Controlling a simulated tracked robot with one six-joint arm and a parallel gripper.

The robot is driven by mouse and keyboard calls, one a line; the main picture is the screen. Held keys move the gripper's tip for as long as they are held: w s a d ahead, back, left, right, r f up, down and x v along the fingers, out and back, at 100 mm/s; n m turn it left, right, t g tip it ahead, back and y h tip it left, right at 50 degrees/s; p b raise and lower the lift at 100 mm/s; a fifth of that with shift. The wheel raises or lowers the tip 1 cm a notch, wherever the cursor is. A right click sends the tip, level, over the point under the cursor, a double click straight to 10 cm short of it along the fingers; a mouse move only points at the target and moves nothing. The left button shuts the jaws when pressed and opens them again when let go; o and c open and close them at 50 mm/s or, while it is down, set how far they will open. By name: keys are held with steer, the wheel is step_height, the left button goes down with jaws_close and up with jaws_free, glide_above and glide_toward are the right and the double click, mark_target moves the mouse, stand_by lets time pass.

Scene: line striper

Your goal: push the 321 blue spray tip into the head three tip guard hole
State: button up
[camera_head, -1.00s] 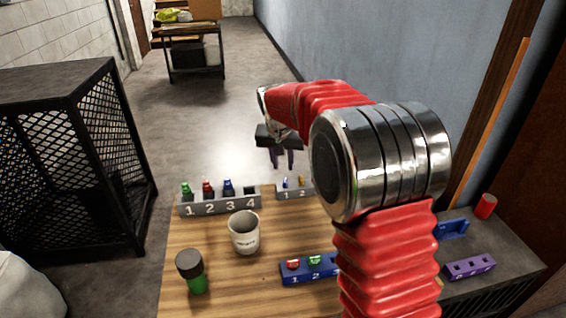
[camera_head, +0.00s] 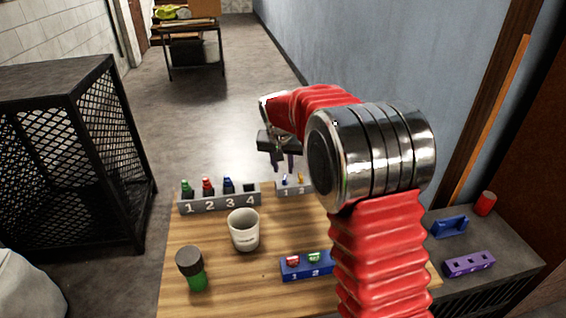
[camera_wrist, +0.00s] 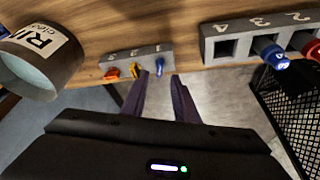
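A small blue spray tip (camera_wrist: 159,66) stands in a small grey numbered rack (camera_wrist: 147,53), beside a yellow tip (camera_wrist: 135,70) and an orange tip (camera_wrist: 111,73). The blue tip (camera_head: 285,180) and yellow tip also show in the head view. My gripper (camera_wrist: 160,88) is open and empty; in the wrist view its fingertips lie just short of the blue tip, one to each side. In the head view my gripper (camera_head: 285,164) hangs above this rack. A blue block (camera_head: 306,267) holds a red and a green tip at 1 and 2; my arm hides its right end.
A grey four-slot rack (camera_head: 219,203) holds green, red and blue pieces; slot 4 looks empty. A white cup (camera_head: 244,231) and a green bottle with a dark cap (camera_head: 191,268) stand on the wooden table. A purple block (camera_head: 469,264) lies on the right-hand surface.

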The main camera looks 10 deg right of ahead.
mark_target(284, 178)
steer(key=shift+x, duration=3.25)
steer(key=shift+r, duration=0.1)
steer(key=shift+c, duration=0.7)
jaws_close()
